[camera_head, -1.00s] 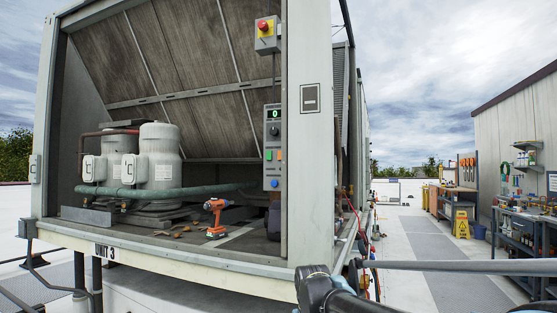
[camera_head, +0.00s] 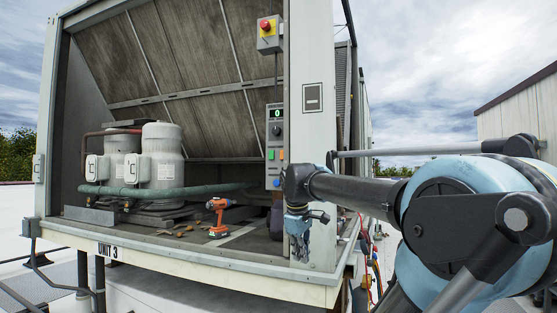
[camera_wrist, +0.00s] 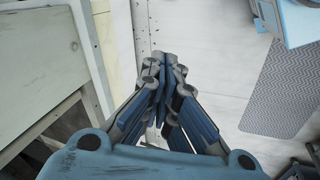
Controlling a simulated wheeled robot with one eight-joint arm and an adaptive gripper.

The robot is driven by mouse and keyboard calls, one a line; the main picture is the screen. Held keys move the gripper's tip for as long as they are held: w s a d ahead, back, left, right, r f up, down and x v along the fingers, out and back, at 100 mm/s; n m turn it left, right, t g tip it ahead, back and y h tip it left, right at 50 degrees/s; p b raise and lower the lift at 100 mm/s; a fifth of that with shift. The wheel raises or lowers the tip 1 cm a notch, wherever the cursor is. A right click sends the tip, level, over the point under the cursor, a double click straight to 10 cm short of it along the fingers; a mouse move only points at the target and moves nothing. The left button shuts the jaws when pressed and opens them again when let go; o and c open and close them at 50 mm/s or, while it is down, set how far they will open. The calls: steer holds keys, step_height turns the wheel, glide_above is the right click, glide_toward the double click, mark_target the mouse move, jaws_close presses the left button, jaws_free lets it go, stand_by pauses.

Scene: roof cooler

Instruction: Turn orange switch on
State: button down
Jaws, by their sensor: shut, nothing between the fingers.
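The orange switch (camera_head: 280,154) is a small orange square on the grey control panel (camera_head: 274,142), right of a green one. The panel hangs inside the open unit beside the right post. My gripper (camera_head: 299,255) points down in front of the foot of that post, lower than the switch and to its right. It also shows in the wrist view (camera_wrist: 168,62), with its fingers together and nothing between them. The wrist view does not show the switch.
A red emergency button (camera_head: 265,26) is on a box above the panel. The panel has a display reading 0, a black knob and a blue button (camera_head: 275,183). The post (camera_head: 311,70) stands right of the panel. An orange drill (camera_head: 219,216) and two tanks (camera_head: 161,150) are on the unit's floor.

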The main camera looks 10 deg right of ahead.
steer(key=w+a+r+n+t, duration=0.1)
steer(key=w+a+r+n, duration=0.1)
steer(key=w+r+n, duration=0.5)
steer(key=w+a+r+n+t+h, duration=0.1)
steer(key=w+a+r+n, duration=0.2)
steer(key=r, duration=1.7)
steer(key=w+a+r+n+t+h, duration=0.1)
steer(key=w+a+r+n, duration=0.1)
steer(key=w+r+n, duration=0.8)
steer(key=w+r, duration=0.4)
steer(key=shift+w+a+n, duration=0.15)
steer(key=shift+n, duration=0.25)
steer(key=shift+w+d+f, duration=0.85)
steer(key=shift+w+f, duration=0.55)
steer(key=shift+w, duration=0.05)
steer(key=shift+w+d+f, duration=0.8)
steer(key=shift+w+f, duration=0.55)
steer(key=shift+w, duration=0.15)
steer(key=shift+w+d+f, duration=0.85)
steer(key=shift+w+f, duration=0.55)
steer(key=shift+w, duration=0.05)
